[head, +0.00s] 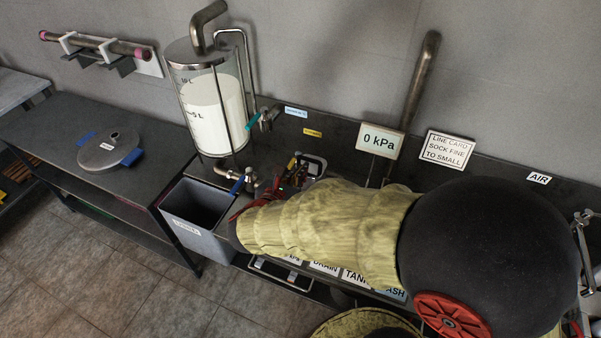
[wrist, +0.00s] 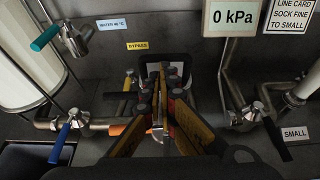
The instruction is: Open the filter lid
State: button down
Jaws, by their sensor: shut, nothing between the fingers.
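My gripper (wrist: 164,84) is shut and empty, with its red and yellow fingers pointing away from the wrist camera. In the head view my gripper (head: 295,172) is partly hidden behind my padded, sleeved arm. A squared loop frame (head: 314,161) stands just beyond the fingertips; in the wrist view it shows as a dark loop (wrist: 165,61). I cannot tell whether they touch. An orange part (wrist: 120,129) and a small metal piece show beside and between the fingers. No filter lid can be made out for certain; the area under my gripper is hidden.
A blue-handled valve (wrist: 65,132) and a dark-handled valve (wrist: 262,112) flank my gripper. A milk tank (head: 212,112), a grey bin (head: 190,215) and a 0 kPa display (head: 380,140) stand nearby. A round metal disc (head: 108,152) with blue parts lies on the left bench.

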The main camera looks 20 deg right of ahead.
jog(key=shift+r, duration=0.1)
dwell(0.3)
jog(key=shift+w+d+r+p, duration=0.15)
jog(key=shift+r+p, duration=0.1)
jog(key=shift+p, duration=0.5)
